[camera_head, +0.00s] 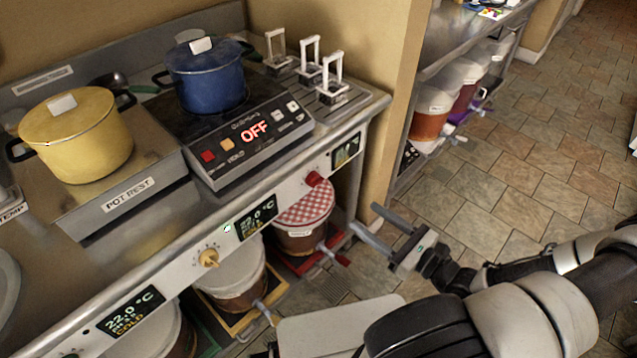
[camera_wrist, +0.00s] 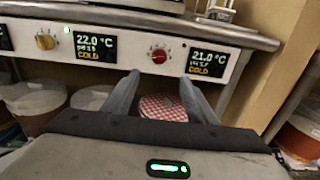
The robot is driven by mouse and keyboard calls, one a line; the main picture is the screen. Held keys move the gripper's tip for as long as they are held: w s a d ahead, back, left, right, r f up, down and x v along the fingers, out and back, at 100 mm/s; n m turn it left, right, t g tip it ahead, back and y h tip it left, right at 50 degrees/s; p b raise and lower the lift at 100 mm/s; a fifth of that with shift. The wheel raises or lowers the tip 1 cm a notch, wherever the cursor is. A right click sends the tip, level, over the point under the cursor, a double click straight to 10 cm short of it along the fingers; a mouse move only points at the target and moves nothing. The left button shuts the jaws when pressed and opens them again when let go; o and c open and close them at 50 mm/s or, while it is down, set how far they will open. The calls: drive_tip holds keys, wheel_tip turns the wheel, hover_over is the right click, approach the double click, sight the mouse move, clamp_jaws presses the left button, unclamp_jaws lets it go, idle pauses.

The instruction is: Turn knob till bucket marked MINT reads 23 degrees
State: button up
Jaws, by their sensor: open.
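A control rail carries a red knob (camera_head: 315,178) and a yellow knob (camera_head: 208,257); they also show in the wrist view, red (camera_wrist: 159,55) and yellow (camera_wrist: 45,41). The display left of the red knob (camera_wrist: 95,45) reads 22.0 °C COLD; the one to its right (camera_wrist: 208,62) reads 21.0 °C COLD. Under the rail stand a bucket with a red checkered cover (camera_head: 302,208) and a white-lidded bucket (camera_head: 230,272). Their labels are too small to read, so I cannot tell which is MINT. My gripper (camera_head: 364,220) is open and empty, pointing toward the red knob, apart from it.
Above the rail, a blue pot (camera_head: 205,80) stands on a cooktop (camera_head: 250,135) showing OFF, and a yellow pot (camera_head: 77,138) stands at left. A wall end (camera_head: 385,60) and shelves with more buckets (camera_head: 432,112) are at right. The tiled floor (camera_head: 520,165) is clear.

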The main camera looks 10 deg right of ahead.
sight(315, 181)
drive_tip(key=b+x, duration=0.1)
drive_tip(key=x, duration=1.5)
drive_tip(key=shift+w+a, duration=0.25)
drive_tip(key=shift+a, duration=0.1)
drive_tip(key=c, duration=1.1)
drive_tip(key=shift+o, duration=0.2)
